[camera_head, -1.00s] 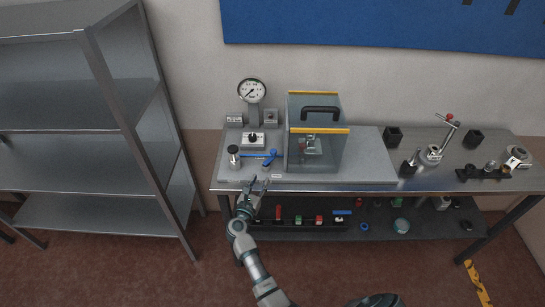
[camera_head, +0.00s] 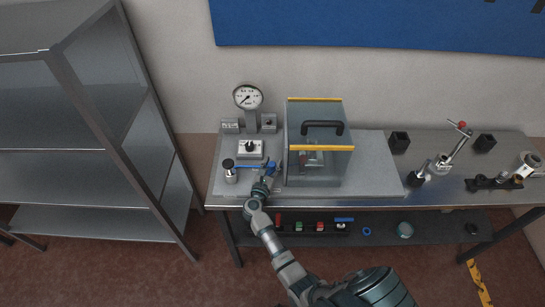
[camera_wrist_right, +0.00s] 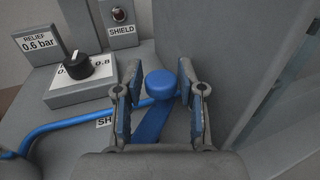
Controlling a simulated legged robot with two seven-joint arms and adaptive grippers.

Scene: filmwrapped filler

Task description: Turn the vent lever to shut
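The vent lever is a blue arm with a round blue knob (camera_wrist_right: 161,84); in the head view its blue tip (camera_head: 275,162) shows just beyond my right gripper (camera_head: 266,180). In the right wrist view the open fingers of my right gripper (camera_wrist_right: 162,104) stand on either side of the knob and arm, with small gaps visible. A thin blue pipe (camera_wrist_right: 62,125) runs to the left from the lever. A label starting "SH" (camera_wrist_right: 103,121) is partly hidden by the left finger. My left gripper is not in view.
A clear box (camera_head: 318,168) with yellow edges and a black handle stands close to the right of the lever. A relief dial (camera_wrist_right: 76,64), a pressure gauge (camera_head: 247,96) and a black-topped valve (camera_head: 230,171) are close by. Metal shelves (camera_head: 95,165) stand left.

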